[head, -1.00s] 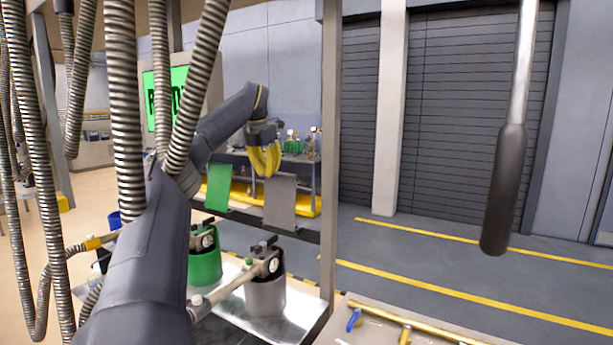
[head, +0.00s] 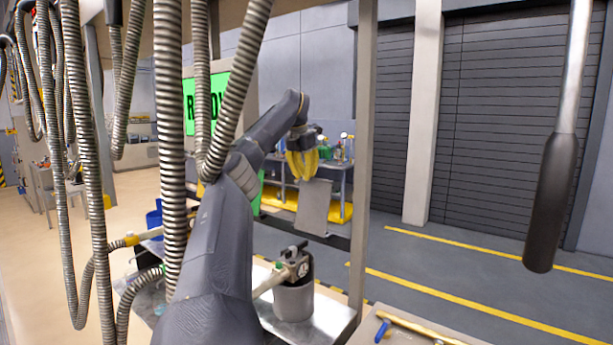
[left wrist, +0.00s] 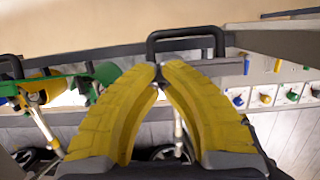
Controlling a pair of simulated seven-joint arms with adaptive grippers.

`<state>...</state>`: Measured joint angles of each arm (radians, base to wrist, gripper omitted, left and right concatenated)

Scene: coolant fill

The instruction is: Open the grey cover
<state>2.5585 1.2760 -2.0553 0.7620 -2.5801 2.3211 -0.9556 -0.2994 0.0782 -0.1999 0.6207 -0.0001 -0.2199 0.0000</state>
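The grey cover (head: 313,207) is a flat panel with its face showing below my left gripper. In the left wrist view the cover (left wrist: 218,67) shows as a thin grey edge, with a black bar handle (left wrist: 187,34) standing from it. My left gripper (head: 303,180) has yellow fingers brought together at the cover's top edge. In the left wrist view its fingertips (left wrist: 160,67) nearly meet beside the left leg of the handle. I cannot tell whether they touch it. My right gripper is not in view.
A grey canister (head: 294,302) with a gauge stands below the cover. A post (head: 362,150) rises to the right of the cover. Ribbed hoses (head: 168,110) hang at left. A dark-gripped rod (head: 550,205) hangs at right. A green cover (left wrist: 68,82) lies left in the wrist view.

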